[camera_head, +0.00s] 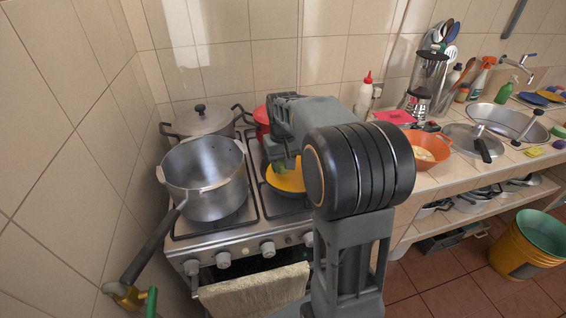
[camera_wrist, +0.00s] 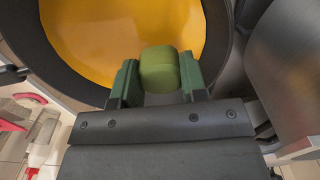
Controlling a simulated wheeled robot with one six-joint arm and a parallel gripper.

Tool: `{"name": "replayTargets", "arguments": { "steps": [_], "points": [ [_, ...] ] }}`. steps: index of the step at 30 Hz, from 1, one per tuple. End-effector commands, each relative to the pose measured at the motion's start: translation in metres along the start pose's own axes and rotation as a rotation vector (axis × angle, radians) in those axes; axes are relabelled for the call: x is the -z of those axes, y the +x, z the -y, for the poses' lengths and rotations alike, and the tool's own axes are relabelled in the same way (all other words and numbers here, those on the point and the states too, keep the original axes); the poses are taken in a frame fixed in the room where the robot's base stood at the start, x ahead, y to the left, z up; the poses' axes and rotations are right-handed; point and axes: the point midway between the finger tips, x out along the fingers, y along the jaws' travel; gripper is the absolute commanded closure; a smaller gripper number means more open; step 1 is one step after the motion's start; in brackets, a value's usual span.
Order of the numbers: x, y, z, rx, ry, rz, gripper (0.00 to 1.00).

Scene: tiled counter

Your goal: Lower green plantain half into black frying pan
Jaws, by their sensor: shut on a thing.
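My gripper (camera_wrist: 158,80) is shut on the green plantain half (camera_wrist: 158,66), which sits between its two dark green fingers. In the wrist view the plantain half shows against the yellow-orange inside of the black frying pan (camera_wrist: 62,72), near the pan's rim on the gripper side. In the head view my gripper (camera_head: 283,162) is over the pan (camera_head: 289,183) on the stove, and my arm hides the pan's right side. I cannot tell whether the plantain half touches the pan's inside.
A large silver pot (camera_head: 205,190) stands left of the pan on the stove (camera_head: 237,243). A lidded pot (camera_head: 198,121) and a red pot (camera_head: 262,117) are behind. An orange bowl (camera_head: 428,150) is on the counter at right. A towel (camera_head: 255,291) hangs in front.

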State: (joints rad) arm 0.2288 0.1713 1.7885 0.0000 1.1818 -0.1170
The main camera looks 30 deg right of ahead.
Motion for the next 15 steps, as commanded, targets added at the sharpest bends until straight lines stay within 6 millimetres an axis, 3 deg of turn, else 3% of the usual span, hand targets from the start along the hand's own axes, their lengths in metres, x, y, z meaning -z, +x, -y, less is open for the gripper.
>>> {"name": "replayTargets", "arguments": {
  "steps": [15],
  "points": [
    [0.0, 0.0085, 0.0, 0.0, 0.0, 0.0, 0.83]
  ]
}}
